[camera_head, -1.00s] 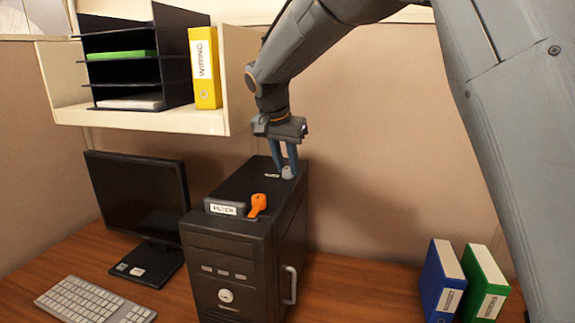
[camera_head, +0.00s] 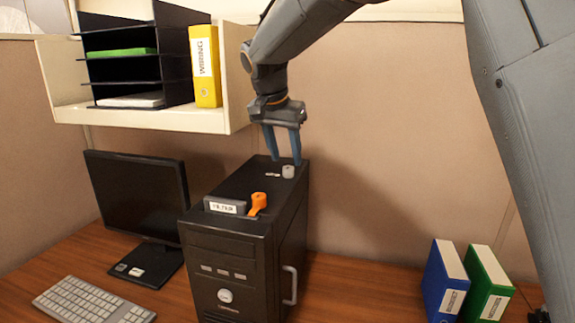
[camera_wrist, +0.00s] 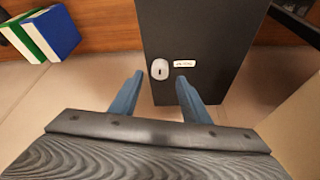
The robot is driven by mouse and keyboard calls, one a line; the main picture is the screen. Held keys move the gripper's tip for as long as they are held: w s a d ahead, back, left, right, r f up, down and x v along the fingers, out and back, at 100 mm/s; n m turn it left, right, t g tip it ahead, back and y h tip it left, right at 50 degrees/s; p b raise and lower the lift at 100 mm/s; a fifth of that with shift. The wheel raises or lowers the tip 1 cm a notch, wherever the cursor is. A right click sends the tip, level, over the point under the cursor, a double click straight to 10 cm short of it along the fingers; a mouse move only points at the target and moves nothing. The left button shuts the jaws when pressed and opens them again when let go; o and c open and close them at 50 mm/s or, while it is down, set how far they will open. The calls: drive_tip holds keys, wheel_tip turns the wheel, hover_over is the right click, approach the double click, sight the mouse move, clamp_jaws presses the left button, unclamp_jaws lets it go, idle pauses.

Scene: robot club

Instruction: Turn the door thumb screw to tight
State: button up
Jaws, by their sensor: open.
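The thumb screw looks to be the small grey knob (camera_head: 288,171) on the top of the black computer tower (camera_head: 240,260), near its back right, beside a small white label (camera_head: 272,175). In the wrist view the knob (camera_wrist: 159,69) is pale with a dark mark on it, and the label (camera_wrist: 185,64) is to its right; its text is too small to read. My gripper (camera_head: 284,162) is open, pointing down above the tower top. In the wrist view its blue fingers (camera_wrist: 160,85) are spread, with the knob beyond and between their tips. The fingers appear apart from the knob.
An orange key-like lever (camera_head: 257,203) and a labelled block (camera_head: 226,206) sit at the tower's front top. A monitor (camera_head: 138,205) stands left. A shelf with a yellow binder (camera_head: 205,65) hangs above left. Blue (camera_head: 446,280) and green binders (camera_head: 489,283) stand right.

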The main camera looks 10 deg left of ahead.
drive_tip(key=shift+b+v, duration=0.5)
drive_tip(key=shift+v, duration=1.65)
drive_tip(key=s+d+f+n+g, duration=0.1)
drive_tip(key=s+d+f, duration=0.3)
drive_tip(key=d+f, duration=0.45)
drive_tip(key=s+d+f+n+g, duration=0.15)
drive_tip(key=s+d+f, duration=0.25)
drive_tip(key=d+f, duration=0.5)
drive_tip(key=s+d+f+n, duration=0.1)
drive_tip(key=s+d+f, duration=0.4)
drive_tip(key=s, duration=0.3)
drive_tip(key=s+d+f+y+b, duration=0.1)
drive_tip(key=s+d+f, duration=0.4)
drive_tip(key=s+d, duration=0.2)
drive_tip(key=shift+s+d+f+n, duration=0.25)
drive_tip(key=shift+s+f+n, duration=0.1)
drive_tip(key=shift+s, duration=0.55)
drive_tip(key=shift+g, duration=0.25)
